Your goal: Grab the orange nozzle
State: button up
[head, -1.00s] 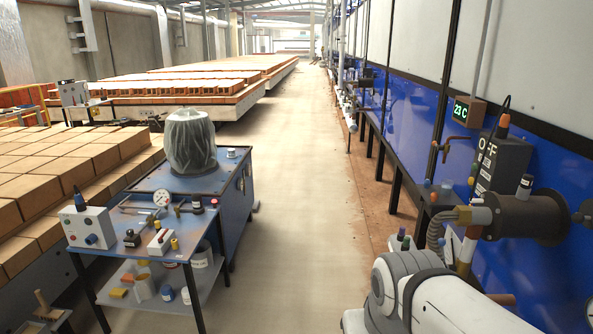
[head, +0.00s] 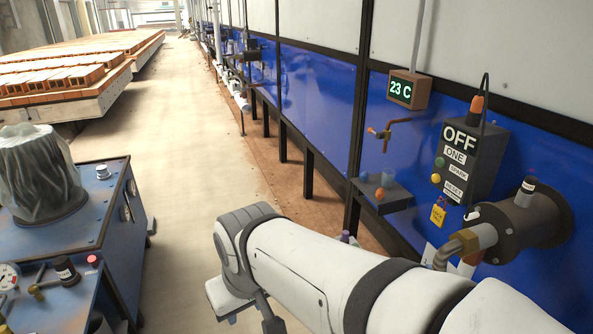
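A small orange rounded piece (head: 380,195), which looks like the orange nozzle, sits at the front of a dark shelf (head: 398,203) on the blue wall. Two bluish pieces (head: 364,177) stand behind it on the same shelf. The orange piece is small in the head view and its exact shape is hard to tell. My white arm crosses the lower middle and right of the view, below the shelf. My gripper is not in view, so its fingers and anything in them are hidden.
A control box (head: 470,160) marked OFF hangs right of the shelf, with a pipe flange (head: 535,222) below it. A bent lever (head: 388,133) sticks out above the shelf. A blue cart (head: 95,225) stands at left. The aisle floor (head: 190,150) is clear.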

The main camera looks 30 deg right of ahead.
aim_at(380, 193)
jog(key=z, duration=0.5)
jog(key=i, duration=1.25)
jog(key=z, duration=1.35)
jog(key=i, duration=0.7)
jog(key=z, duration=0.3)
jog(key=k, duration=0.75)
jog(key=z, duration=0.2)
jog(key=i, duration=0.75)
jog(key=u, duration=0.05)
